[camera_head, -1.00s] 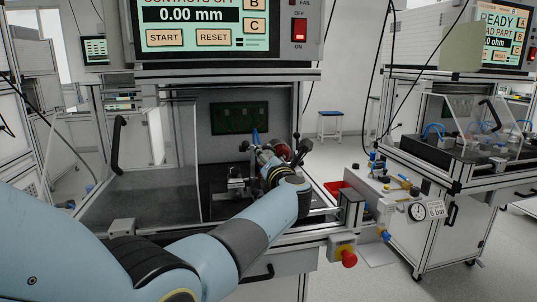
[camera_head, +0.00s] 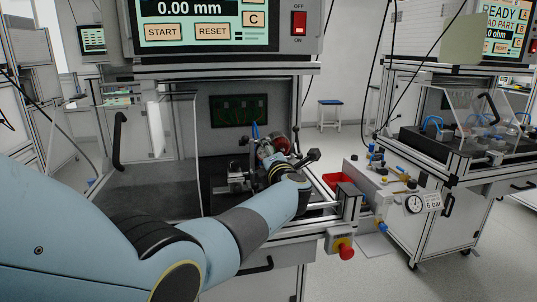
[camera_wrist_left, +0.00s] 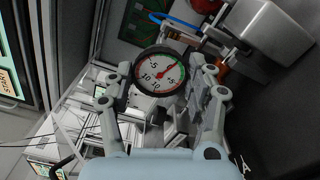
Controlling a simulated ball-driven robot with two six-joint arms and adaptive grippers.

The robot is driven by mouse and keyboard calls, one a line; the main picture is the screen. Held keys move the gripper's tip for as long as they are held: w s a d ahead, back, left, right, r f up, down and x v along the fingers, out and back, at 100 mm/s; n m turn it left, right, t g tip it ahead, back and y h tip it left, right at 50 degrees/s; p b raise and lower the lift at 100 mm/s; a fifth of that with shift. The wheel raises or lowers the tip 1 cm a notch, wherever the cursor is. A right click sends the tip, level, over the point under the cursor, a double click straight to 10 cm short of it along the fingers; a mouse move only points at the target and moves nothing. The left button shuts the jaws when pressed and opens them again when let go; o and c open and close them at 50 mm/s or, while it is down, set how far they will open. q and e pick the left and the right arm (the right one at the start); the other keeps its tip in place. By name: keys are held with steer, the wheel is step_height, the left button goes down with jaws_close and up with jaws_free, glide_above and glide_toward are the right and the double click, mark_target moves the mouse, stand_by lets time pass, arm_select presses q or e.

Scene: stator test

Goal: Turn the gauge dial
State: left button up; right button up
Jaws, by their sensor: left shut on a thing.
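The gauge dial (camera_wrist_left: 160,71) shows in the left wrist view as a round white face with a black rim, green and red marks and a red needle. The fingers of my left gripper (camera_wrist_left: 163,92) lie on either side of its rim and are shut on it. In the head view, my left gripper (camera_head: 272,160) is inside the test station, beside the metal fixture (camera_head: 236,179). The gripper and wrist largely hide the gauge there. My right gripper is in neither view.
The station's screen (camera_head: 190,20) hangs above. A clear guard with a black handle (camera_head: 119,140) stands left of the work space. A red part (camera_wrist_left: 206,4) lies behind the dial.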

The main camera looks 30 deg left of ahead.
arm_select(q)
steer(key=shift+d, duration=0.1)
steer(key=o, duration=1.2)
